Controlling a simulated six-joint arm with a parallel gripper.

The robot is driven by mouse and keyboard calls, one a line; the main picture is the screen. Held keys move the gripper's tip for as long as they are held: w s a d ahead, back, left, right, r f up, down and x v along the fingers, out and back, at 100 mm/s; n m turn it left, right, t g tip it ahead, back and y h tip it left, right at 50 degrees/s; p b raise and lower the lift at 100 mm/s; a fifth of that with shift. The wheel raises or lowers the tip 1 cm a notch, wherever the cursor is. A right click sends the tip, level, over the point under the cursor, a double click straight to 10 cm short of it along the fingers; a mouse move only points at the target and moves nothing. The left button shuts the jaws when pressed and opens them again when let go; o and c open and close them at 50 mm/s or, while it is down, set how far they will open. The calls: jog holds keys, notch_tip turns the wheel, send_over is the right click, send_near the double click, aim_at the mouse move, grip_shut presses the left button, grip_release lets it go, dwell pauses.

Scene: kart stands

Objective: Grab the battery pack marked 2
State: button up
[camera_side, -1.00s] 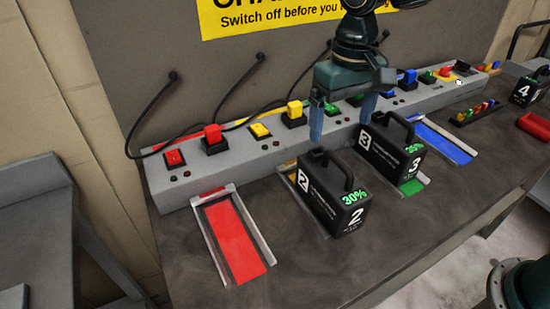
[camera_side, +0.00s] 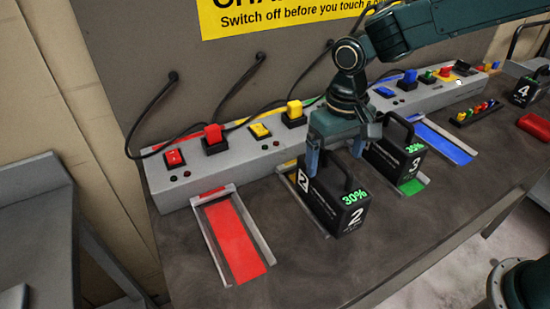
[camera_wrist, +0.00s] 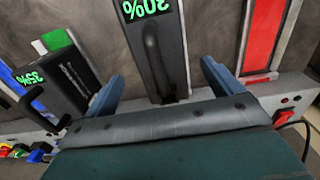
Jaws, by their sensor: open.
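The battery pack marked 2 (camera_side: 335,198) is a black box with a top handle and a green 30% display. It stands in a tray with a yellow back end on the bench. In the wrist view the pack (camera_wrist: 172,60) shows its handle and display between my fingers. My gripper (camera_side: 335,153) is open, above the back of the pack, near the power strip. In the wrist view my gripper's fingers (camera_wrist: 160,82) are spread on either side of the pack, with gaps on both sides. I cannot tell how high the fingertips are above the handle.
The battery pack marked 3 (camera_side: 402,160) stands close to the right in a green tray. An empty red tray (camera_side: 232,240) is at left and a blue tray (camera_side: 445,142) at right. The grey power strip (camera_side: 222,165) with switches, plugs and cables runs behind.

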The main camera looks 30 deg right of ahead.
aim_at(330, 182)
jog(key=shift+s+f, duration=0.15)
jog(key=shift+f, duration=2.35)
jog(key=c, duration=2)
jog(key=shift+r, duration=0.1)
